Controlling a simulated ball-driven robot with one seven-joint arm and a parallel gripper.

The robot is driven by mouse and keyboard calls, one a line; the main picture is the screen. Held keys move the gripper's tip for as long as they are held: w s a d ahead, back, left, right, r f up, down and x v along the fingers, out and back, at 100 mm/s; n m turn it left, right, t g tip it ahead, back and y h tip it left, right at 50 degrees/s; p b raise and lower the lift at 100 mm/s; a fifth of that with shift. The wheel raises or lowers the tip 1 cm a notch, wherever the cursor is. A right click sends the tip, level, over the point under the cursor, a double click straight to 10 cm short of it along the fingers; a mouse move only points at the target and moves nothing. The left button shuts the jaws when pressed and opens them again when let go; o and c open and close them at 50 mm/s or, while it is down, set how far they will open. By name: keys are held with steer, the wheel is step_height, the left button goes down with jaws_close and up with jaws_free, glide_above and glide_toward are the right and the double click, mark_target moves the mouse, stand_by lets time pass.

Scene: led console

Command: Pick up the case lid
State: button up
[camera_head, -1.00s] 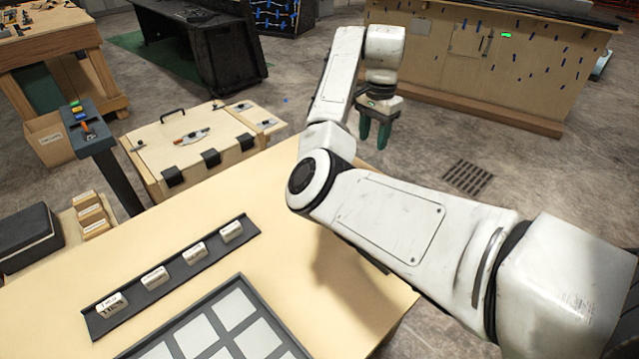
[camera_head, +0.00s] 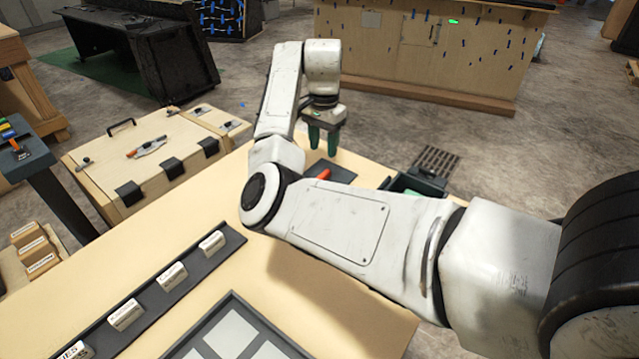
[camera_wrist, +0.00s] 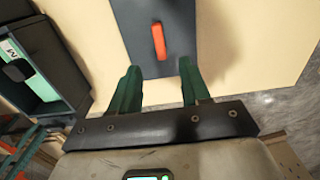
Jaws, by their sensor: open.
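A flat dark grey panel with an orange bar handle, which looks like the case lid (camera_wrist: 135,22), lies on the pale table in the wrist view. Its orange handle (camera_wrist: 158,41) is centred between and beyond my fingertips. In the head view the lid (camera_head: 342,171) is partly hidden behind my arm. My gripper (camera_wrist: 159,80) has two green fingers spread apart with nothing between them. In the head view my gripper (camera_head: 323,147) points down above the table's far end. An open dark case (camera_wrist: 48,75) with a green inside is left of the lid in the wrist view.
The pale table (camera_head: 330,318) holds a dark rail (camera_head: 147,290) with several white labelled blocks and a framed grid of light panels (camera_head: 233,335). A wooden crate (camera_head: 105,160) stands beyond the table.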

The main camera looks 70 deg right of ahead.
mark_target(323, 175)
step_height(323, 175, down, 9)
steer(key=shift+a+p, duration=0.15)
steer(key=shift+p, duration=0.25)
jaws_close()
stand_by(0.5)
